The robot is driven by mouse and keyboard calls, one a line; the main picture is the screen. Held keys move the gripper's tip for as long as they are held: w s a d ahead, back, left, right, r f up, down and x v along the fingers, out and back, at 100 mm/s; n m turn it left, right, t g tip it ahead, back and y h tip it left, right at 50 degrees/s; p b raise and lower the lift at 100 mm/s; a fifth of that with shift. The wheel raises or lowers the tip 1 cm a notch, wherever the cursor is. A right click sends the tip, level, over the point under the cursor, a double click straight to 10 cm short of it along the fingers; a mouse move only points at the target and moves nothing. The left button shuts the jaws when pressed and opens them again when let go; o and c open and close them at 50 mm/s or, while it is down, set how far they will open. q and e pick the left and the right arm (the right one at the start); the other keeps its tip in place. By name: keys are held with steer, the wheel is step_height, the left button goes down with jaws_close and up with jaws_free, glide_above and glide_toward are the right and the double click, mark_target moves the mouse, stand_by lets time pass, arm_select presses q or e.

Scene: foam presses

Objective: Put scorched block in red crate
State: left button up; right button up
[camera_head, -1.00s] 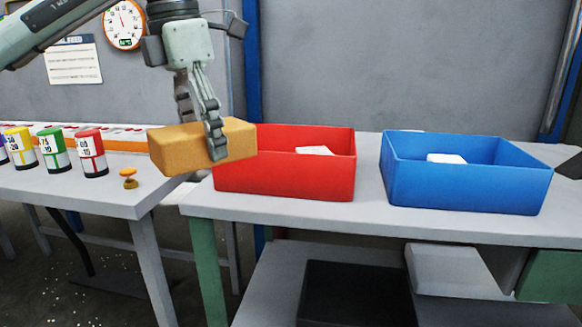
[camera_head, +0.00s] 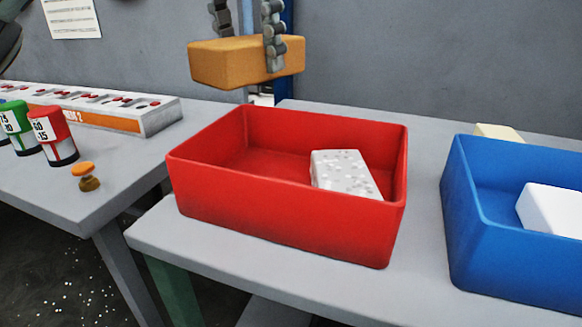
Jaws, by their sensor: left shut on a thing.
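The scorched block (camera_head: 228,63) is a brown-orange foam block, held in the air above and behind the far left part of the red crate. My left gripper (camera_head: 272,52) is shut on it, with the near finger in front of the block; the far finger is partly hidden behind it. The red crate (camera_head: 290,222) stands on the grey table, open at the top. A pale speckled block (camera_head: 343,172) lies inside it at the right. My right gripper is not in view.
A blue crate (camera_head: 512,262) with a white block (camera_head: 550,208) stands to the right. A cream block (camera_head: 499,132) lies behind it. On the left table are red (camera_head: 55,140) and green (camera_head: 16,128) canisters, a small orange-topped knob (camera_head: 86,177) and a panel (camera_head: 120,112).

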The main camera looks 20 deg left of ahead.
arm_select(q)
steer(key=f+b, duration=0.1)
steer(key=f, duration=1)
steer(key=shift+s+f+b, duration=0.2)
steer(key=shift+b, duration=0.15)
steer(key=shift+a+f, duration=0.1)
steer(key=shift+f, duration=2.75)
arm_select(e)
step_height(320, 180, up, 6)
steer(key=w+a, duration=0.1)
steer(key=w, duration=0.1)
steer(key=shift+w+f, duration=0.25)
arm_select(q)
steer(key=shift+f, duration=0.1)
steer(key=o, duration=1)
steer(key=shift+o, duration=0.2)
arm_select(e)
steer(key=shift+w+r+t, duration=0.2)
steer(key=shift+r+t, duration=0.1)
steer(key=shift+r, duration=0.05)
